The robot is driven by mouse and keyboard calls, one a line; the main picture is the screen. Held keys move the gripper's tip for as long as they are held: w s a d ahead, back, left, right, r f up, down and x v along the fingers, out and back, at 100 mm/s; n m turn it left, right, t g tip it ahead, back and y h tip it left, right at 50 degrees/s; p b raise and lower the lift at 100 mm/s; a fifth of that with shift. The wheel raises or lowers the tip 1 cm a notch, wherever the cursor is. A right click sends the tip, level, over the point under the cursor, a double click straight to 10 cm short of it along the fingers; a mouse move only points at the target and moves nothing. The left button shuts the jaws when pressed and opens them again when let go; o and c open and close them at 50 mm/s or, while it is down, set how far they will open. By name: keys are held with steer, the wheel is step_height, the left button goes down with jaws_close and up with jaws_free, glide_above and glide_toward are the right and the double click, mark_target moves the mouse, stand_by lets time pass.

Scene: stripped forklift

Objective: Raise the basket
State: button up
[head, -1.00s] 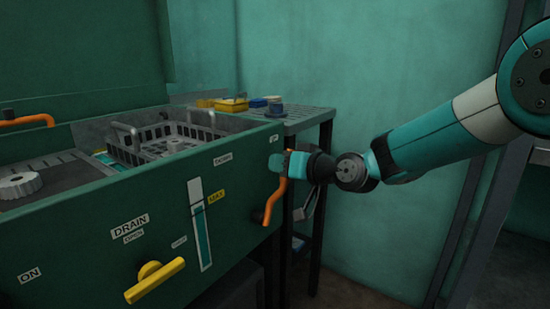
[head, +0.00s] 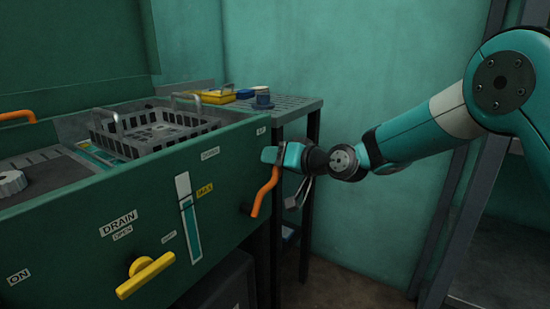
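The grey wire basket (head: 165,142), with a raised handle at each end, sits in the dark green tank (head: 85,210), its rim and slatted side showing above the tank's front wall. An orange lever (head: 263,194) is on the right of the front wall and points upward, near the UP label (head: 261,131). A DOWN label (head: 210,154) is to its left. My gripper (head: 279,157) is at the lever's upper end, its fingers on either side and seemingly shut on it. The fingers hide the lever's top.
A yellow handle (head: 146,275) juts from the front wall under the DRAIN label (head: 118,223). A slatted side table (head: 290,108) holds a yellow box (head: 217,97) and a blue cup (head: 263,99). A dark post (head: 462,185) stands at the right.

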steer(key=shift+o, duration=0.7)
steer(key=v, duration=1.7)
steer(key=shift+s+d, duration=0.1)
steer(key=shift+s, duration=0.05)
steer(key=s+a+n+g+h, duration=0.25)
steer(key=s+g, duration=0.25)
steer(key=s, duration=0.8)
steer(key=s+d+f+g+h, duration=0.1)
steer(key=s+d+g+h, duration=0.2)
steer(key=s, duration=0.5)
steer(key=s+d+f+g+h, duration=0.1)
steer(key=s+d+f+h, duration=0.15)
steer(key=s+d, duration=0.4)
step_height(320, 180, up, 29)
steer(key=a+p, duration=0.1)
steer(key=p, duration=2.8)
steer(key=shift+s+a+h, duration=0.2)
steer(key=shift+s+h, duration=0.1)
steer(key=shift+s, duration=0.05)
